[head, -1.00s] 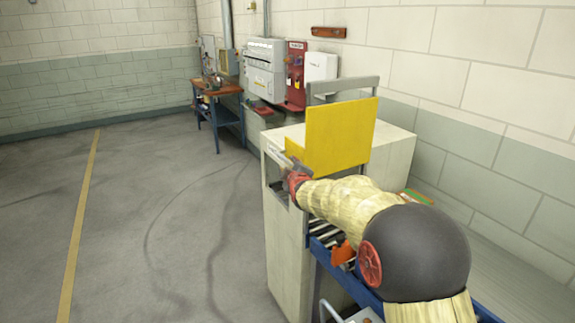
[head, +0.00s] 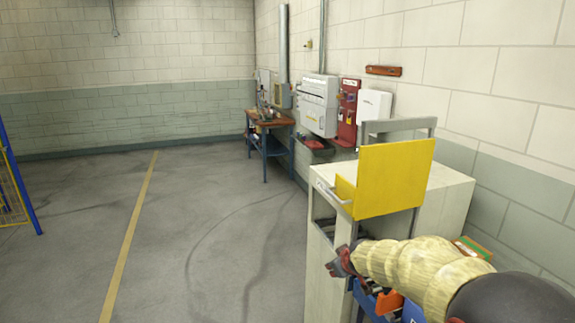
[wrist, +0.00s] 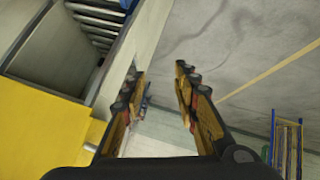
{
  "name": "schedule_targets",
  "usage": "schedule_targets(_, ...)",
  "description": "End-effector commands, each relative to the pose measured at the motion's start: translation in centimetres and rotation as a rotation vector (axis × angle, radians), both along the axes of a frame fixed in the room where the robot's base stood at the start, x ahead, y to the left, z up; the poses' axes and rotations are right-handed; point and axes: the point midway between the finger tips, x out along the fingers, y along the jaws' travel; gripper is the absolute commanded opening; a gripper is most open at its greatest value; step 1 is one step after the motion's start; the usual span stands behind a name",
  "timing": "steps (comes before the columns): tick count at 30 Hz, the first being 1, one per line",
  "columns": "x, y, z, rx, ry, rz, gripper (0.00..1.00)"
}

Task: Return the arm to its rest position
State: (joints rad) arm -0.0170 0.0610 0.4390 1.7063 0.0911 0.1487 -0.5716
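My gripper (head: 338,264) is at the lower right in the head view, at the end of my pale, sleeve-covered arm. It is beside the front of the grey cabinet (head: 447,200), below the yellow panel (head: 396,178). In the wrist view its two fingers (wrist: 161,84) are spread apart, with bare floor and some wall between them and nothing held. The yellow panel fills the lower left of the wrist view (wrist: 40,125). No sling bag can be made out.
A blue-framed rack with rollers (wrist: 97,22) is close at the upper left. Orange and blue items lie under my arm. A workbench (head: 270,124) stands far back by the wall. A yellow mesh fence (head: 12,190) is at far left. The floor (head: 190,220) is clear.

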Motion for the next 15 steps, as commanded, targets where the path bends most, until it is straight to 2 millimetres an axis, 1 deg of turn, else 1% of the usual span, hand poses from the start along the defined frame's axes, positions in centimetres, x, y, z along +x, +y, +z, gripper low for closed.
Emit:
schedule_targets(1,-3.3,0.0,0.3,0.043,0.065,-0.04,0.3)
schedule_targets(2,-5.3,0.0,0.2,0.067,0.109,-0.066,0.3)
schedule_targets(3,-8.1,0.0,0.2,0.097,0.165,-0.103,0.3)
schedule_targets(5,-12.2,0.0,0.4,0.133,0.239,-0.157,0.3)
schedule_targets(6,-15.1,-0.1,0.6,0.154,0.285,-0.193,0.3)
schedule_targets(8,-19.2,-0.2,1.2,0.181,0.343,-0.246,0.3)
schedule_targets(9,-21.9,-0.3,1.6,0.195,0.378,-0.279,0.3)
schedule_targets(11,-26.0,-0.5,2.2,0.211,0.422,-0.326,0.3)
schedule_targets(12,-28.7,-0.6,2.6,0.22,0.447,-0.355,0.3)
schedule_targets(14,-32.2,-0.8,3.1,0.231,0.471,-0.393,0.3)
schedule_targets(15,-34.5,-0.9,3.5,0.237,0.482,-0.411,0.3)
